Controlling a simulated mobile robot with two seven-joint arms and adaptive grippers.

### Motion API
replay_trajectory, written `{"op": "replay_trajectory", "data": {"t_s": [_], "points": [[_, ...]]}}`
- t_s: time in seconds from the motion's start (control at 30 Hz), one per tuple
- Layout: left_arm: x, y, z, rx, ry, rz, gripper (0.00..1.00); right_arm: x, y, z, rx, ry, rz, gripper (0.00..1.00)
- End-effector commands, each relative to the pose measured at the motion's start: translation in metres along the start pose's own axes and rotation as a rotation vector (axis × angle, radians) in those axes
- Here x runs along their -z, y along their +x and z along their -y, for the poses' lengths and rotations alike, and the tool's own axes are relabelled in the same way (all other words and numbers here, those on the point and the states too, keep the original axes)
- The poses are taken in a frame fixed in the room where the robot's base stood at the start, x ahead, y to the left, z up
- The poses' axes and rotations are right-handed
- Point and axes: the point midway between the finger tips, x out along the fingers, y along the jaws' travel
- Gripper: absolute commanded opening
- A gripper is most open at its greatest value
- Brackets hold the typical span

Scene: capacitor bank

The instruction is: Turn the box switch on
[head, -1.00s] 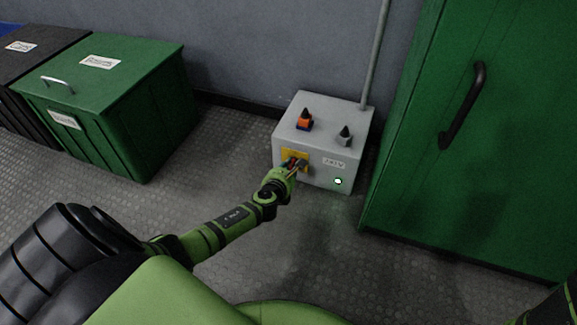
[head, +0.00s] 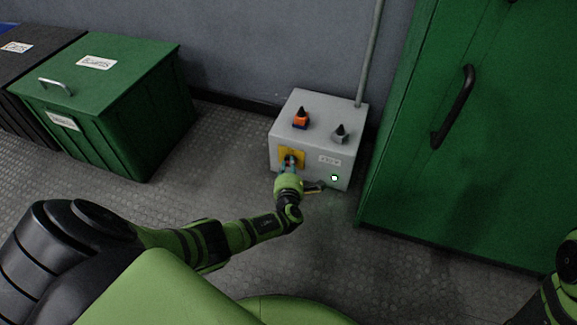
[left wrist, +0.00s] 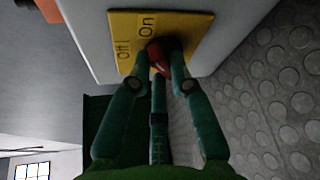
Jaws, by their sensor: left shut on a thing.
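The grey switch box (head: 283,155) stands on the floor against the wall. Its front carries a yellow plate (head: 300,152) with a red switch knob, mostly hidden by my gripper in the head view. In the left wrist view the plate (left wrist: 190,25) reads "Off" and "On", and the red knob (left wrist: 164,66) lies between my fingertips beside the "On" label. My left gripper (head: 290,165) is shut on this knob; its fingers also show in the left wrist view (left wrist: 162,78). The knob's exact angle is hard to tell. My right gripper is not in view.
A green cabinet (head: 470,150) stands right; a green bin (head: 110,85) left. Floor between is clear.

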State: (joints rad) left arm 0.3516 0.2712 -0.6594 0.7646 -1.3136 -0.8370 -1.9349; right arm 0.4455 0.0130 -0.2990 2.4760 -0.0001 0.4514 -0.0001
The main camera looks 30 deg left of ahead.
Motion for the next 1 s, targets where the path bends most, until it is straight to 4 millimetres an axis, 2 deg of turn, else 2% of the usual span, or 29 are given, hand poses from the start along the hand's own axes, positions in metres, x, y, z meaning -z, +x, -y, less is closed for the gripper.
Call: {"op": "replay_trajectory", "data": {"t_s": [0.3,0.77,0.8,0.87,1.0], "points": [[-0.0010,0.0011,0.0002,-0.041,0.092,0.001,0.00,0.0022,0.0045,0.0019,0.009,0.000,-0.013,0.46],[-0.0012,0.0012,0.0000,-0.046,0.107,0.001,0.00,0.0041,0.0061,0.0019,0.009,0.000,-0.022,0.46],[-0.0012,0.0013,-0.0001,-0.046,0.107,0.001,0.25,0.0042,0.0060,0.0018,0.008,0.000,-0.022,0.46],[-0.0012,0.0013,-0.0001,-0.046,0.107,0.001,0.45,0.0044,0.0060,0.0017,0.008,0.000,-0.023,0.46],[-0.0009,0.0009,0.0003,-0.045,0.106,0.001,0.45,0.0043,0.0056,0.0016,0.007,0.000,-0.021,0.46]]}}
